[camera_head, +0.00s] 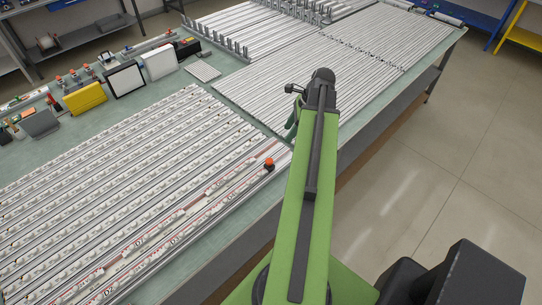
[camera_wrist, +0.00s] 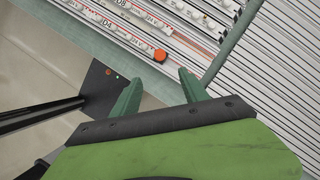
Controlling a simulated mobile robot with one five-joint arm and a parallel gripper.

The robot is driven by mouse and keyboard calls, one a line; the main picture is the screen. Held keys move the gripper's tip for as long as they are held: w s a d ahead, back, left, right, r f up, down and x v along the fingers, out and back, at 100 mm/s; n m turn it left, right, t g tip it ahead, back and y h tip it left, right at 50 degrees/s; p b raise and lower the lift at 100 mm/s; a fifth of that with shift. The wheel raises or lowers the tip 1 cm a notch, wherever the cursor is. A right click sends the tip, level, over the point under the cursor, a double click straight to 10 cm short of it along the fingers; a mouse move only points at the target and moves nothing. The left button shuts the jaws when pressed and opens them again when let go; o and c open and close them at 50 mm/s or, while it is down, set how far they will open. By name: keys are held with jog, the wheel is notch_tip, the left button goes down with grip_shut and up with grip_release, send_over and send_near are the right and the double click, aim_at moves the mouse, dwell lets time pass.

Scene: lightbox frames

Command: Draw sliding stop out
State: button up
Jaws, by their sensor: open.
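The sliding stop (camera_head: 269,164) has a round orange-red knob on a dark base. It sits near the right end of a rail with red markings, close to the table's near edge. In the wrist view its orange knob (camera_wrist: 160,55) shows just beyond the fingertips, roughly centred between them. My gripper (camera_wrist: 160,79) has two green fingers, spread apart with nothing between them. In the head view my green arm reaches forward, to the right of the stop, and the gripper is mostly hidden behind the arm's end.
The green table (camera_head: 210,70) carries several parallel rails with white rollers (camera_head: 110,175). Silver slatted panels (camera_head: 345,60) lie farther back. Yellow (camera_head: 85,98) and white (camera_head: 158,62) boxes stand at the left. Open floor (camera_head: 460,150) lies to the right of the table.

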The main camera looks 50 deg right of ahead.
aim_at(270, 160)
jog(key=b+x, duration=1.5)
jog(key=x, duration=0.1)
jog(key=shift+f, duration=0.15)
jog(key=shift+w+a+f+b, duration=0.2)
jog(key=shift+w+f+b, duration=0.05)
jog(key=shift+f+b, duration=0.35)
jog(key=shift+r, duration=0.1)
grip_shut()
